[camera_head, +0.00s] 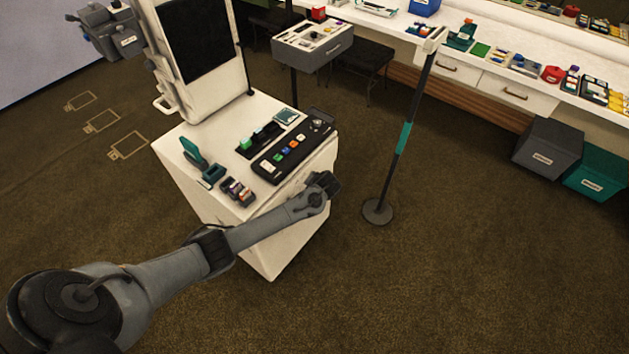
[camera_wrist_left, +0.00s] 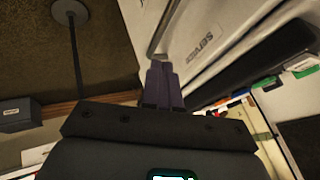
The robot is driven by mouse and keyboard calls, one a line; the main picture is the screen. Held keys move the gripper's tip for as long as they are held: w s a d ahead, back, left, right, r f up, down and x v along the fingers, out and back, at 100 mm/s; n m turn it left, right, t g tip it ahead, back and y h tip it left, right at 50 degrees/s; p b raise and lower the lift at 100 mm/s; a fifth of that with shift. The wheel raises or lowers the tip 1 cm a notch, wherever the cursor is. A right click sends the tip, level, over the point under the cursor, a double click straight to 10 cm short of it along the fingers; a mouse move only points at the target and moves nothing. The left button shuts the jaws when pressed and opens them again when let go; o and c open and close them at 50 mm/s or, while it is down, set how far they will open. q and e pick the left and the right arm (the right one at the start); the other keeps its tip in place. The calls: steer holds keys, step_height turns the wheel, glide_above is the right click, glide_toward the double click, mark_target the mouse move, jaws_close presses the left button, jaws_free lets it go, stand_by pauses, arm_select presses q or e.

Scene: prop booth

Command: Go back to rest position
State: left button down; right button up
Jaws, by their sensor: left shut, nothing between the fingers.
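My left arm reaches in from the lower left in the head view. Its gripper (camera_head: 325,184) is beside the right-hand side of the white cart (camera_head: 183,187), below the level of its top. In the left wrist view my left gripper's fingers (camera_wrist_left: 162,72) are together with nothing between them. A grey bar handle (camera_wrist_left: 165,30) on a white front labelled "SERVICE" shows just beyond the fingertips. I cannot tell whether they touch it. My right gripper is in neither view.
A black control panel (camera_head: 292,146) with coloured buttons lies on the cart top. A post with a round base (camera_head: 377,211) stands to the right of the gripper. Grey (camera_head: 547,150) and teal (camera_head: 597,175) bins stand at the right. The carpet at lower right is clear.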

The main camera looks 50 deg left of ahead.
arm_select(q)
steer(key=s+d+f+g+h+p, duration=0.1)
steer(key=s+d+f, duration=0.3)
steer(key=s, duration=0.3)
steer(key=s+d+f+g, duration=0.1)
steer(key=s+d+f, duration=0.2)
steer(key=s+f, duration=0.3)
steer(key=s+d+r+m+h, duration=0.2)
steer(key=s+d+r+h, duration=0.15)
steer(key=s+d, duration=1.2)
steer(key=s+r+m+t+h+p, duration=0.1)
steer(key=s+r+p, duration=0.1)
steer(key=r+p, duration=1.3)
steer(key=s+d+r+m+h+p, duration=0.1)
steer(key=r+p, duration=1.4)
steer(key=r, duration=1.9)
steer(key=shift+s+r+m+t+p, duration=0.3)
steer(key=shift+s+m+t, duration=0.05)
steer(key=shift+m+t, duration=0.05)
